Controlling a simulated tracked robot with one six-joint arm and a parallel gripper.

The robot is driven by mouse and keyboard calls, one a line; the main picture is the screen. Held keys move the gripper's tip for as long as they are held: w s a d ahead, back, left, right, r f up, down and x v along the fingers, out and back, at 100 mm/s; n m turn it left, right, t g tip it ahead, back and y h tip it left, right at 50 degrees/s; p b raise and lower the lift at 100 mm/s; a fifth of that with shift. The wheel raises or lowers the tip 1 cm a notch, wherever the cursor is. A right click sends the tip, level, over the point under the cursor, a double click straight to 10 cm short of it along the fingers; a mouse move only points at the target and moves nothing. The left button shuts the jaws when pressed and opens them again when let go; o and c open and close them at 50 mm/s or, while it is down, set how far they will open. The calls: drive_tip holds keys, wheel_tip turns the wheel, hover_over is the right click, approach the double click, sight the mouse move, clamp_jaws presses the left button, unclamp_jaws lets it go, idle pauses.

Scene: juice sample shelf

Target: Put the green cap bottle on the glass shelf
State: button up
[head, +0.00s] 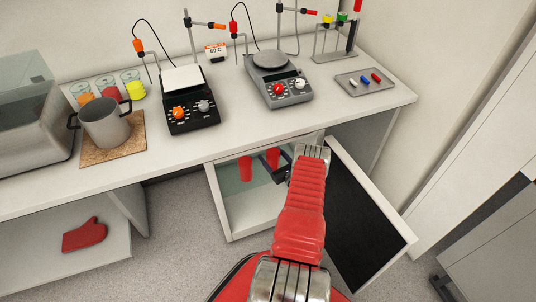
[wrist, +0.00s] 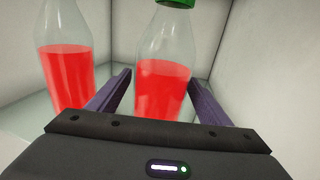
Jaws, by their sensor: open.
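The green cap bottle (wrist: 163,85) holds red juice and stands upright between the two fingers of my gripper (wrist: 157,78) in the wrist view. The fingers are open on either side of it, and its base is hidden. Only the lower edge of its green cap shows. In the head view my gripper (head: 281,164) reaches into the open cabinet, beside the red of this bottle (head: 273,156). A greenish pane, seemingly the glass shelf (head: 232,180), shows inside the cabinet. I cannot tell what the bottle rests on.
Another bottle of red juice (wrist: 65,75) stands close to the left finger, its cap out of frame. The cabinet's white walls (wrist: 265,55) are close around. The open cabinet door (head: 365,210) is to the right of my arm. The counter (head: 235,120) is above.

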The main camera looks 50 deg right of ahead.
sight(277, 162)
drive_tip(key=v, duration=0.8)
drive_tip(key=shift+s, duration=0.2)
drive_tip(key=shift+s+a, duration=0.25)
drive_tip(key=shift+s, duration=0.15)
